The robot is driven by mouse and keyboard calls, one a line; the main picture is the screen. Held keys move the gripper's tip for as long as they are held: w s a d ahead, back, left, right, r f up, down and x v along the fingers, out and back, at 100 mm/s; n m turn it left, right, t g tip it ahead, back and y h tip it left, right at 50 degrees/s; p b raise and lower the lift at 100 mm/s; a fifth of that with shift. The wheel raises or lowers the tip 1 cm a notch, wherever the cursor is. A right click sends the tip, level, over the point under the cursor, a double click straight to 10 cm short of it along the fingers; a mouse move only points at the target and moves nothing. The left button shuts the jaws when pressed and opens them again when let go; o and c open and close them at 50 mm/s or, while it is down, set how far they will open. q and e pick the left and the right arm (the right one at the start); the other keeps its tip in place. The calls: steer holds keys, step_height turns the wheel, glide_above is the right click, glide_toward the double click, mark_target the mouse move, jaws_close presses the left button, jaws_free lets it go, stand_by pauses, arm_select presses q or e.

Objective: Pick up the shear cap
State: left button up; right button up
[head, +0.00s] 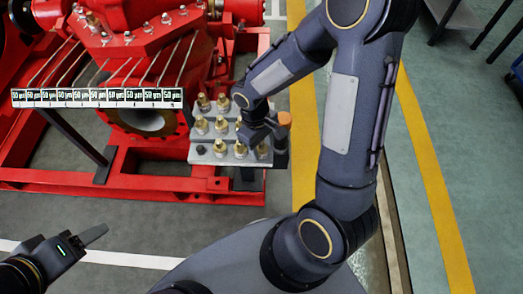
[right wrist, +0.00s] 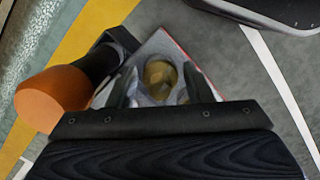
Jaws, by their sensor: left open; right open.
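Several brass-coloured fittings stand in rows on a grey block (head: 208,158) beside the red machine; I cannot tell by looks which is the shear cap. One front brass fitting (head: 240,149) stands just left of my right gripper (head: 254,140). In the right wrist view, a round brass piece (right wrist: 158,76) lies between the two dark fingers of my right gripper (right wrist: 160,88). The fingers are open, with a gap on each side of the piece. My left gripper (head: 93,236) is open and empty at the lower left, over the floor, far from the block.
An orange-topped dark object (head: 284,120) stands at the block's right edge; its orange end (right wrist: 52,98) is close beside my right gripper. The red machine (head: 120,50) and its red base frame (head: 130,190) stand left of the block. A row of labels (head: 97,98) hangs before the machine.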

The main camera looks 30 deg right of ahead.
steer(key=shift+s+f, duration=0.1)
steer(key=shift+f, duration=0.55)
steer(key=shift+r, duration=0.1)
steer(key=shift+c, duration=0.5)
steer(key=c, duration=0.7)
steer(key=shift+c, duration=0.2)
step_height(320, 180, up, 4)
steer(key=shift+a+f+p, duration=0.1)
steer(key=shift+a+p, duration=0.05)
steer(key=shift+p, duration=0.75)
steer(key=a+r+p, duration=0.2)
steer(key=a+r, duration=0.2)
steer(key=a, duration=0.2)
steer(key=w+a+r+p, duration=0.1)
steer(key=a+r+p, duration=0.1)
steer(key=a+r, duration=0.3)
steer(key=a, duration=0.2)
steer(key=shift+w+a, duration=0.15)
steer(key=shift+a, duration=0.15)
